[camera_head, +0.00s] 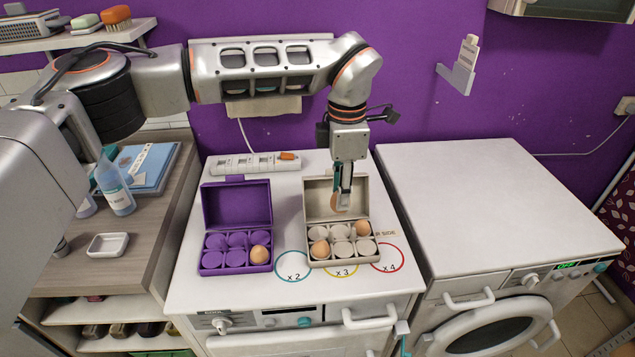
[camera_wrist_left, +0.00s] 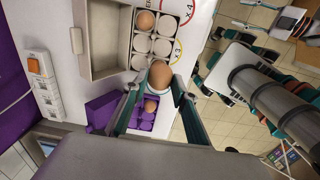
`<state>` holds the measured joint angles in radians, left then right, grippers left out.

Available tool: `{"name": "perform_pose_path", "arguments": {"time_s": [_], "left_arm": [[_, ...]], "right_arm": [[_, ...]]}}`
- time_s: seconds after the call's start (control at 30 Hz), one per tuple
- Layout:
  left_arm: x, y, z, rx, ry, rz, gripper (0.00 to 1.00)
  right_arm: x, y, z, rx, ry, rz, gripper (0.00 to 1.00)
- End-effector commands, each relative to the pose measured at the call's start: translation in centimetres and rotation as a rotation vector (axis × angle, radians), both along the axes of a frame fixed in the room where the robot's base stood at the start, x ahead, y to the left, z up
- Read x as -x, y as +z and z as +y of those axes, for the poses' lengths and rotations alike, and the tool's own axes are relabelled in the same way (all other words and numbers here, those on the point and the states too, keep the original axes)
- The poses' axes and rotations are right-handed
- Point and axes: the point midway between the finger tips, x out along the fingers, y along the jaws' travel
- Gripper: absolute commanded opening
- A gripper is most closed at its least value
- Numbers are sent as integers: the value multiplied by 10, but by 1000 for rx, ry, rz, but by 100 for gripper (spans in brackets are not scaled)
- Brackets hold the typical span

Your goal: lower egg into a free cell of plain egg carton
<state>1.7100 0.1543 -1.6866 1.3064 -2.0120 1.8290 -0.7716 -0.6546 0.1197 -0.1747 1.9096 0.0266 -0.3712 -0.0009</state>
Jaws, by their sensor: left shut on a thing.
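My left gripper (camera_head: 342,198) is shut on a brown egg (camera_head: 335,202) and holds it above the plain egg carton (camera_head: 318,206), in front of its raised lid. The gripper partly hides the egg in the head view; the held egg (camera_wrist_left: 160,75) shows clearly between the fingers in the wrist view. The plain carton holds one egg (camera_head: 319,249) at front left and one egg (camera_head: 362,228) at back right. Its other cells look empty, though the gripper covers some of the back. My right gripper seems to show partly in the left wrist view (camera_wrist_left: 208,72); its jaw state is unclear.
An open purple carton (camera_head: 237,206) with one egg (camera_head: 260,254) stands to the left on the same white appliance top. A power strip (camera_head: 255,163) lies behind the cartons. Printed circles mark the front of the top. The washer top (camera_head: 490,200) at right is clear.

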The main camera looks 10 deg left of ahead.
Motion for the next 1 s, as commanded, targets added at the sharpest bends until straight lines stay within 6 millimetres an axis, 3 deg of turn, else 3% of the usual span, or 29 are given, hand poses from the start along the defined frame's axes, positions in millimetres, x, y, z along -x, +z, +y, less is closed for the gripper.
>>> {"name": "perform_pose_path", "arguments": {"time_s": [0.2,0.4,0.63,1.0], "left_arm": [[-8,-18,-35,0,-1,1,6],[-14,-31,-58,0,-1,0,6],[-17,-38,-70,1,0,0,6],[-17,-38,-70,1,0,0,6]], "right_arm": [[0,0,-3,7,4,-1,40],[0,0,-4,7,2,-1,40],[-1,0,-3,4,-2,0,40],[-1,0,-1,-2,-7,0,40]]}}
